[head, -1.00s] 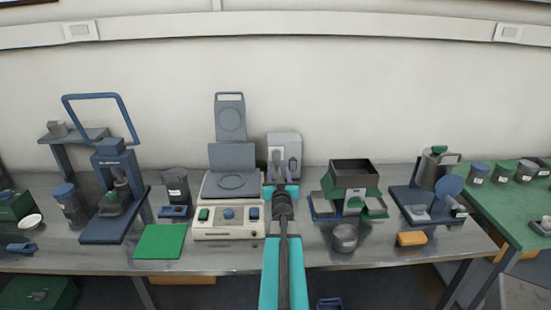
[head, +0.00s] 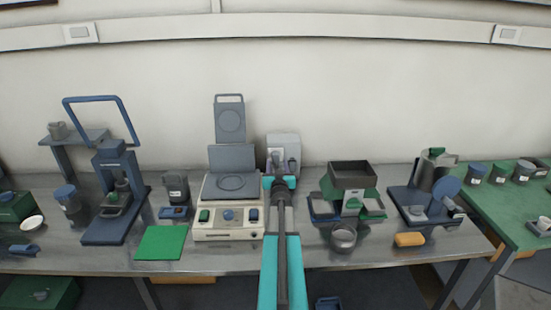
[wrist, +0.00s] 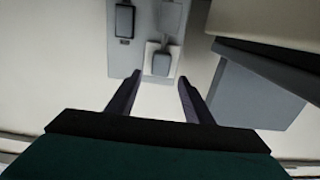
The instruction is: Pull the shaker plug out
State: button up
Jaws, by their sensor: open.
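The dark grey plug (wrist: 162,63) sits in a pale square socket on a light grey panel (wrist: 143,62) in the wrist view. My gripper (wrist: 159,78) is open. Its two dark purple fingers point toward the plug, one to each side of it in the picture, with nothing visible between them. In the head view my gripper (head: 281,162) is in front of the light grey box (head: 284,143) at the back of the bench. The arm and gripper hide the plug there. Whether a finger touches the plug cannot be told.
A dark switch-like piece (wrist: 124,20) is beside the socket on the panel. A grey block (wrist: 248,85) stands close to the right finger in the wrist view. A white-based device (head: 228,227) stands left of my arm, and a green device (head: 353,188) stands to its right.

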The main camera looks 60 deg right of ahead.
aim_at(276, 157)
jog(key=shift+p+x, duration=0.9)
jog(key=shift+x, duration=2.1)
grip_shut()
